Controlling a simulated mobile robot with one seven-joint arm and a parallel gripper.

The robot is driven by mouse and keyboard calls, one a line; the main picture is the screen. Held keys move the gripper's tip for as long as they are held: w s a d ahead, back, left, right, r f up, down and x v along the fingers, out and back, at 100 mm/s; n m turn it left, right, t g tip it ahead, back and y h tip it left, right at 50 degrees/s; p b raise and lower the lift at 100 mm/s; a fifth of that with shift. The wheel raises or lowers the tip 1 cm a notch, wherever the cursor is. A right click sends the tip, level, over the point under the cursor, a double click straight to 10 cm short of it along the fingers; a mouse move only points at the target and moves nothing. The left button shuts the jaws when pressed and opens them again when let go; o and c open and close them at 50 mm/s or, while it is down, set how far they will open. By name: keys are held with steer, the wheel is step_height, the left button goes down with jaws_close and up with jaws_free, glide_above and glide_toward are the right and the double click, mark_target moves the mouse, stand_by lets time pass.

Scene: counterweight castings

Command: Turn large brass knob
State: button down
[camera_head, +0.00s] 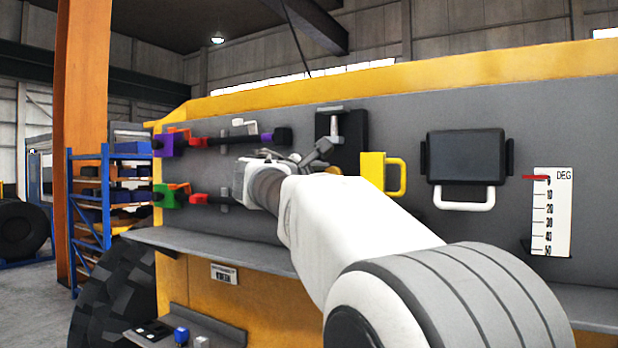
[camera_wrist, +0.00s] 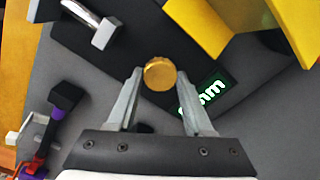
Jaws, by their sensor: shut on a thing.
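The brass knob (camera_wrist: 159,74) is round and gold, with a ridged edge. It sits in front of a black plate (camera_wrist: 150,35) in the wrist view. My gripper (camera_wrist: 159,73) has one finger on each side of the knob and is shut on it at the fingertips. In the head view my gripper (camera_head: 322,157) is at the lower part of the black plate (camera_head: 354,130), and only a small gold bit of the knob (camera_head: 333,170) shows beside it.
A silver handle (camera_head: 336,124) stands above my gripper. A yellow handle (camera_head: 395,174) is close on the right, then a dark screen (camera_head: 466,156) and a DEG scale (camera_head: 553,212). Purple and green clamps (camera_head: 167,196) are on the left. A grey ledge (camera_head: 215,247) runs below.

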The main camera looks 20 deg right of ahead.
steer(key=shift+c, duration=1.5)
jaws_free()
steer(key=b+v, duration=0.4)
steer(key=v, duration=1.3)
steer(key=shift+s, duration=0.2)
steer(key=shift+a, duration=0.15)
steer(key=s+d+f+m+g+y+b, duration=0.1)
steer(key=s+f+m+y, duration=0.15)
steer(key=f, duration=0.55)
steer(key=s+d+f+m+g+y, duration=0.15)
steer(key=s+f, duration=0.25)
steer(key=f, duration=0.4)
steer(key=s+d+f+m+g+y+b, duration=0.1)
steer(key=s+f+y, duration=0.25)
steer(key=f, duration=0.35)
steer(key=s+a+f+m+y, duration=0.2)
steer(key=s+f+m, duration=0.1)
steer(key=f, duration=0.3)
steer(key=s+a+f+m+g+y, duration=0.1)
steer(key=s+f+m+y, duration=0.1)
steer(key=s+f, duration=0.3)
steer(key=s+a+f+m+g+y, duration=0.1)
steer(key=s+f+m, duration=0.3)
steer(key=f, duration=0.4)
steer(key=shift+a+y, duration=0.85)
steer(key=shift+a, duration=0.05)
